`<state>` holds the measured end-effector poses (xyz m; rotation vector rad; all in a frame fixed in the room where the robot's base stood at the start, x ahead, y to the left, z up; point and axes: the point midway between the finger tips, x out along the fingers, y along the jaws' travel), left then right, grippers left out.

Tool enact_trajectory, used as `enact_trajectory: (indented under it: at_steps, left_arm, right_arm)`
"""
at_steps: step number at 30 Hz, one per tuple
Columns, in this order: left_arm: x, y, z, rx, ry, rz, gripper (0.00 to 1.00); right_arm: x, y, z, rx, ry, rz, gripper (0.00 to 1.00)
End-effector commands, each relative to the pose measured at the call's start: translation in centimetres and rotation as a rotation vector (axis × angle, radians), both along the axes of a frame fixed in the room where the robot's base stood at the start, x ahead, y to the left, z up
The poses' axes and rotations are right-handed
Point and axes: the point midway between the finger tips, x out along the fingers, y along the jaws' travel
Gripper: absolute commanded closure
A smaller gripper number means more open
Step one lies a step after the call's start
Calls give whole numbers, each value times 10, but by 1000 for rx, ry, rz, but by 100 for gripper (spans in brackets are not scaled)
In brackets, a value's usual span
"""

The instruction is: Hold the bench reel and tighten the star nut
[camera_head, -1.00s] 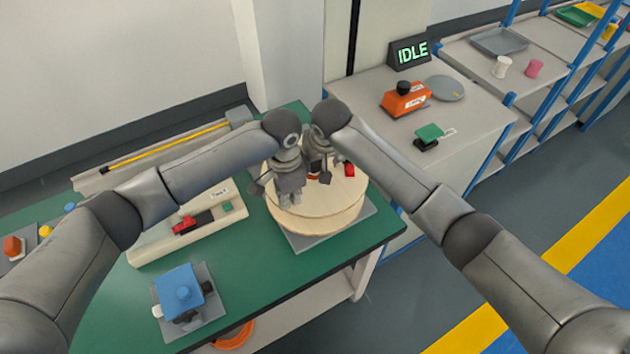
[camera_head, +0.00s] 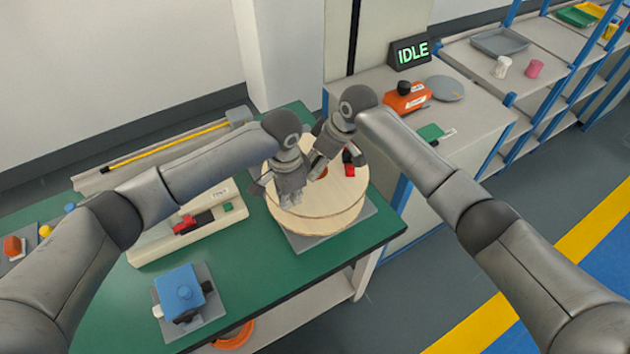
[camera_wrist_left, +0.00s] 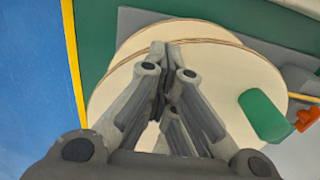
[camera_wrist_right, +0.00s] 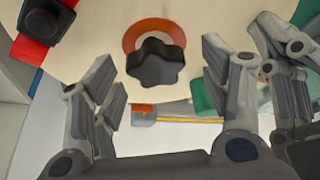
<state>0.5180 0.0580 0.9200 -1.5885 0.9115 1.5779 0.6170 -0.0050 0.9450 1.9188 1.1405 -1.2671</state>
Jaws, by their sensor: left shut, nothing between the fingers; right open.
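The bench reel (camera_head: 335,212), a pale wooden disc pair, sits on a grey plate at the green bench's right end. My left gripper (camera_head: 287,203) is shut and empty at the reel's left part; the left wrist view shows its fingers (camera_wrist_left: 165,58) against the pale reel (camera_wrist_left: 115,92). I cannot tell whether they touch it. The black star nut (camera_wrist_right: 157,62) is at the reel's centre over an orange ring (camera_wrist_right: 150,32). My right gripper (camera_wrist_right: 160,75) is open, its fingers apart on either side of the nut in view. In the head view the right gripper hides the nut.
A red part (camera_head: 349,168) with a black knob stands on the reel's right side. A green cylinder (camera_wrist_left: 263,115) is by the reel. A blue box (camera_head: 180,290) and a long cream fixture (camera_head: 160,250) are on the bench.

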Motion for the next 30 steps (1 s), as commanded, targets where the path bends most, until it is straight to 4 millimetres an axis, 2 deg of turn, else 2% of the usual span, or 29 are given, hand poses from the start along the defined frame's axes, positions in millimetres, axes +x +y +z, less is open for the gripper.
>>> enact_trajectory:
  at_steps: [1, 15, 30]
  left_arm:
    - [-4, 2, -8, 6, 10, 1, 100]
    - [-4, 2, -8, 7, 11, 1, 100]
    - [-4, 2, -8, 7, 10, 2, 100]
  right_arm:
    - [1, 0, -1, 0, 2, 38, 30]
    - [1, 1, 0, -1, 1, 419, 30]
    - [1, -1, -1, -2, 0, 453, 30]
